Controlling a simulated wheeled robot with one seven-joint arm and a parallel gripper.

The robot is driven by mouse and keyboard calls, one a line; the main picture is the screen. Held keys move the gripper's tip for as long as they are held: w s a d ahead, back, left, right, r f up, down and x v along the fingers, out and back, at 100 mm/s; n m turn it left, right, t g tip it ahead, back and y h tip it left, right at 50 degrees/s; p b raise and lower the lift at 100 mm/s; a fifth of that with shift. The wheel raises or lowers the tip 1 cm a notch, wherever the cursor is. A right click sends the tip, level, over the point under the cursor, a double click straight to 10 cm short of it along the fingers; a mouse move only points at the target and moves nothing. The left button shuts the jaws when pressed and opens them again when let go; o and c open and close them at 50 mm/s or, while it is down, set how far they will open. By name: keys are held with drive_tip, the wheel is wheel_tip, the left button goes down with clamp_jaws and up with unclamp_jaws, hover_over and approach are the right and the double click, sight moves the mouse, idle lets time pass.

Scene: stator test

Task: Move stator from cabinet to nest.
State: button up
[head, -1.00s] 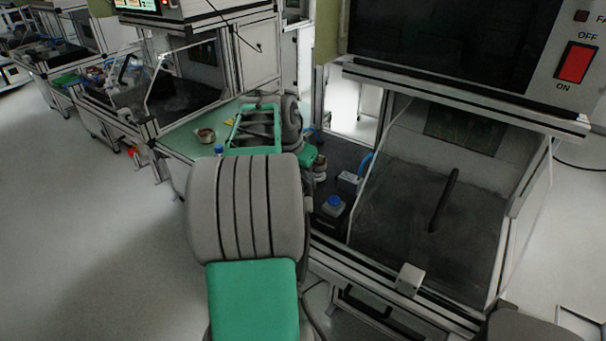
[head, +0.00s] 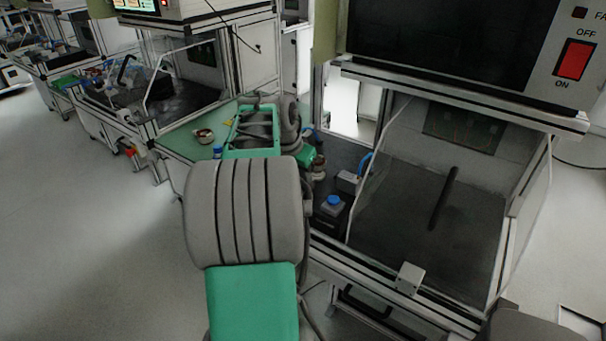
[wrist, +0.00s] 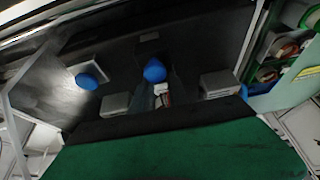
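In the wrist view my gripper (wrist: 167,94) shows as two grey finger blocks set well apart, so it is open. Between the fingers is a small white and red item, too small to name, below a blue knob (wrist: 155,70). Round parts with coppery colour (wrist: 287,48) sit at the right edge of the wrist view, away from the fingers. In the head view my arm hides part of the bench, and the fingers cannot be made out. I cannot identify the nest for sure.
A black box with a blue button (head: 333,203) stands on the dark bench beside my arm. A clear guarded enclosure with a dark floor (head: 400,215) is to its right, under a cabinet with a red switch (head: 577,62). Open floor (head: 90,230) lies left.

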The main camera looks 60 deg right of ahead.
drive_tip(key=o, duration=0.4)
drive_tip(key=shift+a+f+y, duration=0.15)
drive_tip(key=shift+a+f, duration=0.05)
drive_tip(key=shift+f, duration=0.25)
drive_tip(key=shift+a+f+y, duration=0.15)
drive_tip(key=shift+a+f, duration=0.05)
drive_tip(key=shift+f, duration=0.25)
drive_tip(key=shift+o, duration=0.2)
drive_tip(key=r+p, duration=0.2)
drive_tip(key=r, duration=0.1)
drive_tip(key=r+p, duration=0.2)
drive_tip(key=r, duration=0.1)
drive_tip(key=r+p, duration=0.3)
drive_tip(key=shift+w+d, duration=0.15)
drive_tip(key=shift+w, duration=0.25)
drive_tip(key=w+a+r+n+t+p, duration=0.2)
drive_tip(key=w+a+n, duration=0.4)
drive_tip(key=w+a, duration=0.3)
drive_tip(key=w+a+r+n+t+y+p, duration=0.1)
drive_tip(key=w+a+r+n+p, duration=0.3)
drive_tip(key=w+a, duration=0.5)
drive_tip(key=a+n, duration=0.1)
drive_tip(key=a, duration=0.7)
drive_tip(key=shift+w+a+n+t+p, duration=0.3)
drive_tip(key=shift+w+n+t, duration=0.1)
